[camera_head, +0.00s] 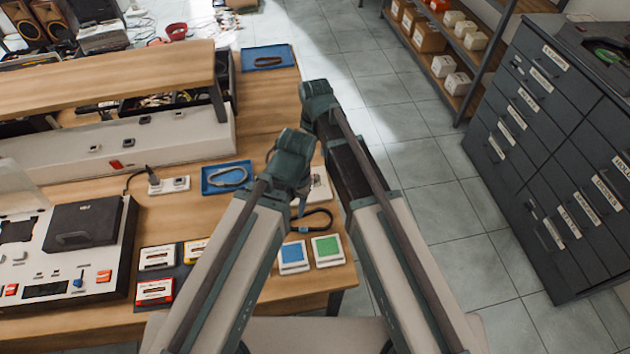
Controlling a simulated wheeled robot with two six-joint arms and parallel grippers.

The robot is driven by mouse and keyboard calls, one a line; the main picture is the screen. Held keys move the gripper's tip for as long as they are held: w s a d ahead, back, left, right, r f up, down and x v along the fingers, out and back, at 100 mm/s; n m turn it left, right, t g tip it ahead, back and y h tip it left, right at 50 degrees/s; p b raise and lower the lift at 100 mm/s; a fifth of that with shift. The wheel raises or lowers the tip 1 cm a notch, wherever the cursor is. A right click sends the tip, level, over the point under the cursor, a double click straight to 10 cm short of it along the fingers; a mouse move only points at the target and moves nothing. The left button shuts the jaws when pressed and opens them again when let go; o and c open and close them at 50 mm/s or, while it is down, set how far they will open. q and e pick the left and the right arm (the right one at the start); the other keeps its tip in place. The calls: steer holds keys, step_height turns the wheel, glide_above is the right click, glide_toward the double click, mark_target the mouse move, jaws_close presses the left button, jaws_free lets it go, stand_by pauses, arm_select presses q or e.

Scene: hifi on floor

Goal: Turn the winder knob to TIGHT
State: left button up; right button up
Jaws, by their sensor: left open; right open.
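A white and black deck (62,245) with a dark lid, red buttons and a small blue control (78,277) lies at the left of the wooden bench. I cannot make out a knob marked TIGHT. A pale object (320,187) is mostly hidden behind my arms. My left gripper (298,205) is open and low over the bench's right part, largely covered by its arm. My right gripper (318,100) is open, higher in the picture near the bench's right edge; its fingers are not clear. Neither gripper visibly holds anything.
Blue trays (206,190) and (247,60) hold dark or grey loops. A raised shelf (110,85) spans the back. Drawers (545,150) stand right, across open floor.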

mark_target(315, 176)
arm_select(q)
step_height(315, 176, down, 10)
steer(key=b, duration=0.8)
steer(key=shift+r+b, duration=0.1)
steer(key=shift+b, duration=0.2)
arm_select(e)
step_height(315, 176, down, 10)
steer(key=shift+r, duration=0.15)
jaws_close()
